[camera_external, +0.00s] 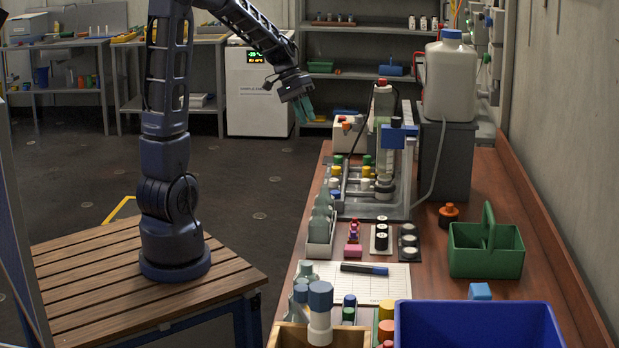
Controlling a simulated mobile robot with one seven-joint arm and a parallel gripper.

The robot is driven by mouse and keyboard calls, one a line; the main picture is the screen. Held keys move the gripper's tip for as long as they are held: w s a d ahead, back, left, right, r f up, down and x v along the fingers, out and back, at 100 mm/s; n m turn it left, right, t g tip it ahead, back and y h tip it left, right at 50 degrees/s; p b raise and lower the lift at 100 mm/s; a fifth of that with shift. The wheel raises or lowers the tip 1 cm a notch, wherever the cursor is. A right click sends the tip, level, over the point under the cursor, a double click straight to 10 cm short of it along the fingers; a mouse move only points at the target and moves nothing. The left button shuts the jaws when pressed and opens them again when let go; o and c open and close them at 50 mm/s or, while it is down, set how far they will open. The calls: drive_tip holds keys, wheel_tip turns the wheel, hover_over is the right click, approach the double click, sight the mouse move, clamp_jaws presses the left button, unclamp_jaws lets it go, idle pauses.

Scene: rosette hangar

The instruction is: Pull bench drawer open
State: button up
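My arm rises from a slatted wooden platform at the left and reaches right over the floor. My gripper (303,108) hangs in the air with its greenish fingers pointing down, left of the far end of the wooden bench (463,205). It is small and seen from the side, so I cannot tell whether its fingers are apart. I see nothing hanging from it. No bench drawer or handle can be made out; the bench's front face is turned away from this view.
A white cabinet (261,90) and grey shelves stand behind. The floor left of the bench is open.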

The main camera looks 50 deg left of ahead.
drive_tip(key=w+a+f+n+h, duration=0.1)
drive_tip(key=w+a+f+h, duration=0.2)
drive_tip(key=w+a+f, duration=0.6)
drive_tip(key=w+a+f+n+t+h, duration=0.1)
drive_tip(key=w+a+f+n+t, duration=0.3)
drive_tip(key=a+f, duration=1)
drive_tip(key=w+a+f+n+t+h, duration=0.2)
drive_tip(key=w+a+f+t, duration=0.3)
drive_tip(key=a+f, duration=0.95)
drive_tip(key=shift+t, duration=0.5)
drive_tip(key=w+d+f, duration=0.2)
drive_tip(key=d, duration=0.2)
drive_tip(key=w+d+f, duration=0.2)
drive_tip(key=d, duration=0.1)
drive_tip(key=w+d+f, duration=0.2)
drive_tip(key=d, duration=0.2)
drive_tip(key=shift+w+d+f, duration=0.15)
drive_tip(key=shift+w+d, duration=0.05)
drive_tip(key=shift+d, duration=0.1)
clamp_jaws()
